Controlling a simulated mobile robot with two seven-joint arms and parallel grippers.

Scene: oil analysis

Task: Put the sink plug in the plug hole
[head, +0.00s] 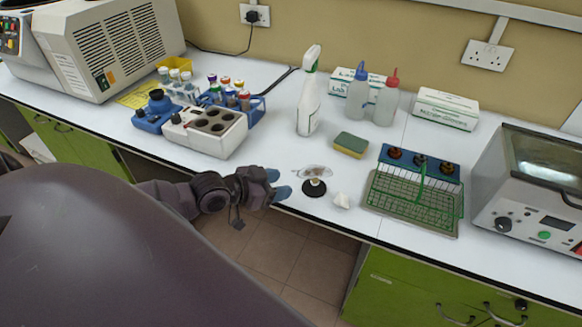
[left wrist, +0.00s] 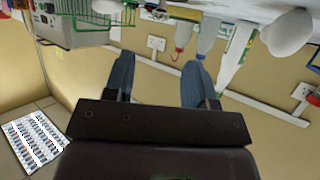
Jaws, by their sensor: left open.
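A black disc with a pale knob, which looks like the sink plug (head: 314,189), lies flat on the white worktop near its front edge. My left gripper (head: 280,184) is just left of it, apart from it, at the front edge of the worktop. Its blue fingers are open with nothing between them, as the left wrist view (left wrist: 158,75) also shows. I cannot make out the plug in the left wrist view. No sink or plug hole shows in either view. My right gripper is not in view.
A clear dish (head: 315,171) lies just behind the disc, and a crumpled white piece (head: 342,201) lies to its right. A sponge (head: 351,145), a spray bottle (head: 308,105) and a green wire rack (head: 415,200) stand around. A beige tube block (head: 205,132) is to the left.

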